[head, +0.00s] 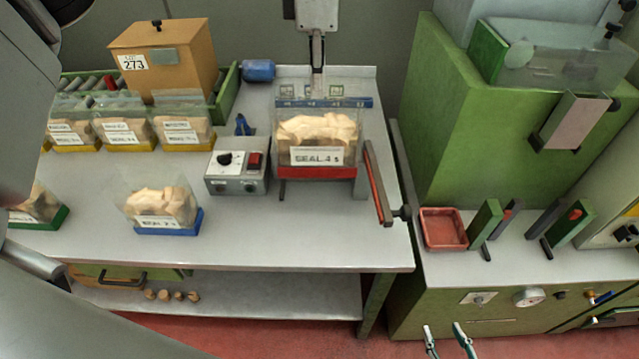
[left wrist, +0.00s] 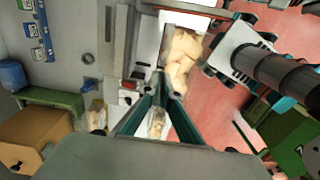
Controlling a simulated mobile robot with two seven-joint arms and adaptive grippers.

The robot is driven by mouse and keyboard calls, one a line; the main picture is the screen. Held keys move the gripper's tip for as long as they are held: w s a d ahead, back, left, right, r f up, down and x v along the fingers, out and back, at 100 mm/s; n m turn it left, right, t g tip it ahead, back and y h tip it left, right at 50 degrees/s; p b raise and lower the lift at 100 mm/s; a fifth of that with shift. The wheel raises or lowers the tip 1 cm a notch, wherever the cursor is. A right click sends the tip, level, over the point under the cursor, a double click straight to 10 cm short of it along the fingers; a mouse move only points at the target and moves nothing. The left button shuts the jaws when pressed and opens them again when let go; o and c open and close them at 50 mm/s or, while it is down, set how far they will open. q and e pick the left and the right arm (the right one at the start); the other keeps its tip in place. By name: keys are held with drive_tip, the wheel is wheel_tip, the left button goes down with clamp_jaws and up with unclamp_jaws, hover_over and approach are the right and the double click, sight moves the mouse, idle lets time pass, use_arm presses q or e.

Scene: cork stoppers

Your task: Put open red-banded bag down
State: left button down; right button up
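The red-banded bag (head: 317,172) stands upright in the sealing device on the table in the head view. It is full of pale stoppers, its label reads SEAL 4 s, and no gripper is seen touching it there. In the left wrist view my left gripper (left wrist: 164,92) has its teal fingers converging close together. A bag of pale stoppers (left wrist: 182,55) lies just beyond the tips; its band is hidden, and contact is unclear. The left fingertips are outside the head view. My right gripper (head: 446,340) shows at the bottom edge of the head view, fingers apart and empty.
A blue-banded bag (head: 168,228) stands near the table's front. Yellow-banded bags (head: 108,147) stand at the back left, a green-banded bag (head: 38,222) at the far left. A control box (head: 237,182) and a red lever (head: 377,183) flank the sealer. Clear table lies in front.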

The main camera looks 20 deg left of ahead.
sight(317, 112)
use_arm(q)
wheel_tip(317, 112, down, 18)
drive_tip(key=shift+f+p, duration=0.2)
drive_tip(key=shift+p, duration=0.35)
drive_tip(key=c, duration=2.7)
unclamp_jaws()
drive_tip(key=shift+f, duration=0.2)
drive_tip(key=shift+c, duration=0.2)
drive_tip(key=o, duration=0.5)
drive_tip(key=shift+c, duration=0.2)
drive_tip(key=shift+r, duration=0.1)
wheel_tip(317, 112, up, 12)
drive_tip(key=shift+r+b, duration=0.15)
drive_tip(key=shift+b, duration=0.5)
